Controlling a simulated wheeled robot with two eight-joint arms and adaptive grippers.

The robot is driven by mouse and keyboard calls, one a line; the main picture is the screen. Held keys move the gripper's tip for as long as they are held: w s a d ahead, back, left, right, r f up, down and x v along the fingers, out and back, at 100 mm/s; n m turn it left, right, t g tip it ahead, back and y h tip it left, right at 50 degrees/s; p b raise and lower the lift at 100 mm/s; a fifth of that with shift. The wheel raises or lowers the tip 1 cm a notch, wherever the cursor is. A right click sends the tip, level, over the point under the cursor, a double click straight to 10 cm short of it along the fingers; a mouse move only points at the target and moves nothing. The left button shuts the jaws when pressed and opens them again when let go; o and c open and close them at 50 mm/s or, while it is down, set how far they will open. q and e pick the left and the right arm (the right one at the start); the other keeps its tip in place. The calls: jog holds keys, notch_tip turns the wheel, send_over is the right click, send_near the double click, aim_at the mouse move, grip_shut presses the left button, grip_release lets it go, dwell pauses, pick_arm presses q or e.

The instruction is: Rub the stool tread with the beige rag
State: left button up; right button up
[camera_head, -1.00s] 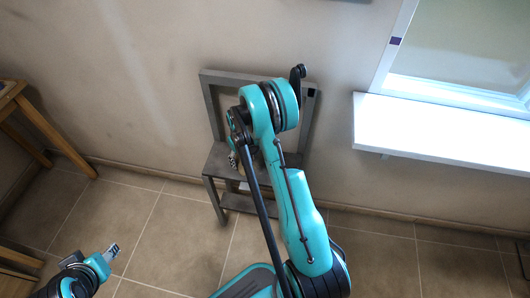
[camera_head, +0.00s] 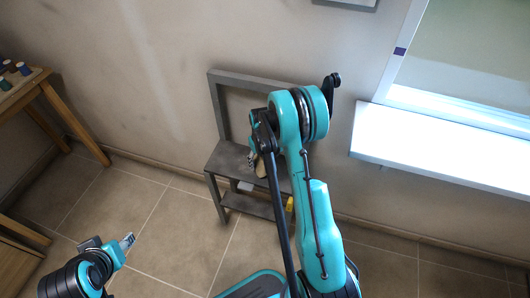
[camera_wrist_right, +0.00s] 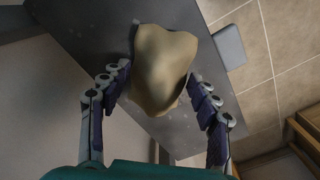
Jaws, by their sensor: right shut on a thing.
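The grey stool (camera_head: 216,174) stands against the wall, with its flat tread (camera_head: 226,158) below an upright frame. The tread fills much of the right wrist view (camera_wrist_right: 85,35) as a worn grey surface. My right gripper (camera_head: 254,158) is over the tread, partly hidden by my arm. It is shut on the beige rag (camera_wrist_right: 165,68), which bulges out between the fingers (camera_wrist_right: 158,84) against the tread. I cannot tell whether the whole rag touches it. My left gripper (camera_head: 127,242) is low at the left, away from the stool, and its finger gap is unclear.
A wooden table (camera_head: 50,100) with several small spools (camera_head: 12,68) stands at the far left. A white window sill (camera_head: 440,145) juts out to the right of the stool. A yellow thing (camera_head: 290,203) shows near the stool's lower shelf. Tiled floor lies open in front.

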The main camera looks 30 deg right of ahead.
aim_at(261, 158)
jog(key=shift+w+a+r, duration=0.1)
jog(key=shift+r, duration=0.45)
jog(key=shift+r+p, duration=0.65)
jog(key=shift+r, duration=0.15)
jog(key=shift+r+p, duration=0.85)
jog(key=shift+r, duration=0.65)
